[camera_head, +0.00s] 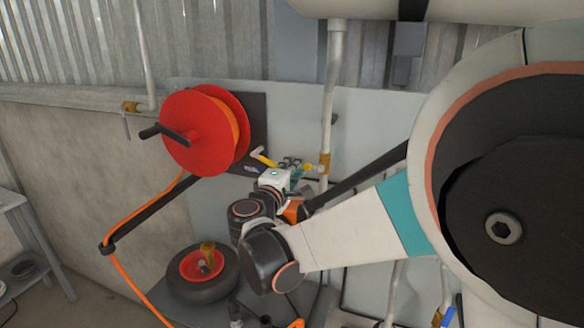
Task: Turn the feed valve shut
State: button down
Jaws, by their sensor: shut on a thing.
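A brass valve (325,163) sits on a white vertical pipe just right of my gripper; nothing readable marks it as the feed valve. My gripper (292,163) is at the end of my arm, up against the pale wall panel beside this valve. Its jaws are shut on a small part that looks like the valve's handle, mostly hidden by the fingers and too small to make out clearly. A yellow lever-like piece (263,157) shows just left of the gripper; I cannot tell what it is joined to.
A red hose reel (203,130) with a black crank is on the wall to the left, its orange hose (136,218) hanging down. A wheel with a red hub (202,268) is below. Another brass valve (130,107) is at far left. A grey shelf (22,245) stands left.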

dwell(0.3)
jog(key=c, duration=1.6)
grip_release()
jog(key=shift+a, duration=0.1)
